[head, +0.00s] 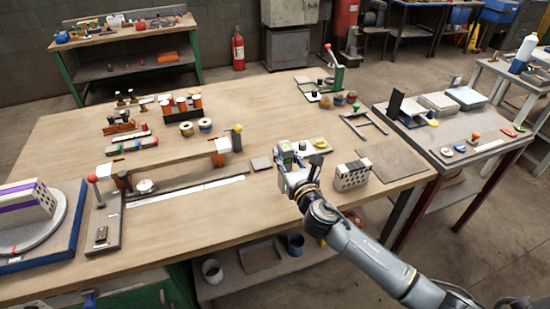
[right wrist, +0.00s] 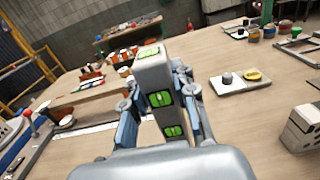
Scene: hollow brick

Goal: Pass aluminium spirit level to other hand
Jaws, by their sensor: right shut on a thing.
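The aluminium spirit level (right wrist: 153,72) is a grey bar with green vials. In the right wrist view it stands up lengthwise between the fingers of my right gripper (right wrist: 157,98), which is shut on it. In the head view my right gripper (head: 291,165) holds the level (head: 286,150) over the right part of the wooden table, left of a hollow brick. Much of the level is hidden there by the gripper. My left gripper is in neither view.
The hollow brick (head: 352,176) stands close to the right of my gripper; a flat brown board (head: 391,163) lies beyond it. A wooden rail with a long white strip (head: 185,191) lies to the left. The table's front middle is mostly clear.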

